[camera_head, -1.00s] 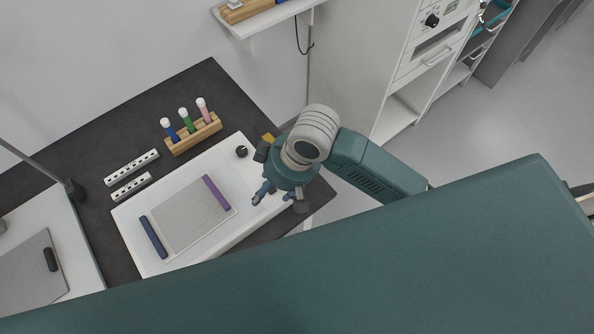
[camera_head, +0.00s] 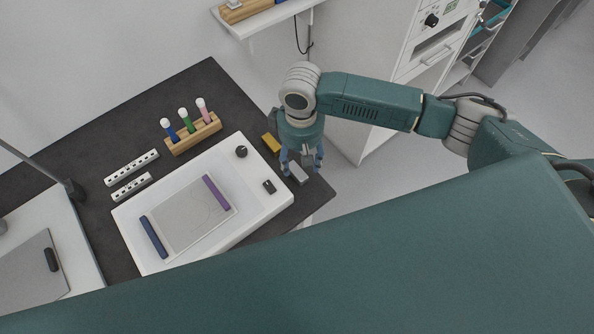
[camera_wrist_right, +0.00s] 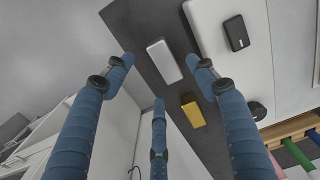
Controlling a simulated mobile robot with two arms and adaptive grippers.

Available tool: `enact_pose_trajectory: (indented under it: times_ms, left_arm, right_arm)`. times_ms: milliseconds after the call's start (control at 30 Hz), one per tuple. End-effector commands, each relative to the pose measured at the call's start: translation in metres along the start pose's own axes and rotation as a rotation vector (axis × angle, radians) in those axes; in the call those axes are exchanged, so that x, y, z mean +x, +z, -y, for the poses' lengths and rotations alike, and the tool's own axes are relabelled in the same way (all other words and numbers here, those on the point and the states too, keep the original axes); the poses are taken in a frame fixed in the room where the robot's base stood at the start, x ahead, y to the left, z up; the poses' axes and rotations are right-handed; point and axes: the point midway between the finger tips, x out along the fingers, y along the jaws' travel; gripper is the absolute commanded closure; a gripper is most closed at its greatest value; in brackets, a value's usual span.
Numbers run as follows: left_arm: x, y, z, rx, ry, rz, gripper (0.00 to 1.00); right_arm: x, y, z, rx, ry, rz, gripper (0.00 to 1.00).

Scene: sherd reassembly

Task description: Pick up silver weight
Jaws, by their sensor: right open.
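The silver weight (camera_head: 298,174) is a small pale block on the dark table top, near the right corner. In the right wrist view the silver weight (camera_wrist_right: 163,61) lies between and beyond my two upper fingertips, with gaps around it. My right gripper (camera_head: 303,164) hangs over the table beside the weight and partly covers it. Its three blue fingers (camera_wrist_right: 162,78) are spread open and hold nothing. A gold block (camera_head: 271,144) lies just left of the gripper, and also shows in the wrist view (camera_wrist_right: 193,113). My left gripper is not in view.
A white board (camera_head: 257,222) holds a grey sheet, purple and blue bars, a dark knob (camera_head: 241,152) and a small dark block (camera_head: 269,187). A wooden rack (camera_head: 193,135) holds three capped tubes. The table's right edge is close to the weight.

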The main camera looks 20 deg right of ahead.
Motion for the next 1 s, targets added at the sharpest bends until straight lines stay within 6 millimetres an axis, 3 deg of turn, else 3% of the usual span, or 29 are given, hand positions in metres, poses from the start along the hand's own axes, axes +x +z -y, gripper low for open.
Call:
enact_pose_trajectory:
  times_ms: [300, 600, 667, 900, 1000]
  left_arm:
    - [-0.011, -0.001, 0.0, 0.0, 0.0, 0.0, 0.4]
    - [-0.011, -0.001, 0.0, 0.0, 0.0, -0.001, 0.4]
    - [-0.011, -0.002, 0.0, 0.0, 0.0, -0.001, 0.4]
    - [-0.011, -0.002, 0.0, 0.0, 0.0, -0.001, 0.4]
    - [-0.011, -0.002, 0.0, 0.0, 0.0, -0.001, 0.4]
  right_arm:
    - [0.043, -0.001, 0.001, -0.001, 0.001, 0.002, 0.43]
    - [0.051, -0.001, 0.002, -0.002, 0.0, -0.001, 0.43]
    - [0.051, -0.001, 0.002, -0.002, 0.0, -0.001, 0.51]
    - [0.05, -0.001, 0.001, -0.002, 0.0, -0.001, 0.98]
    - [0.05, -0.002, 0.001, -0.002, 0.0, -0.002, 1.0]
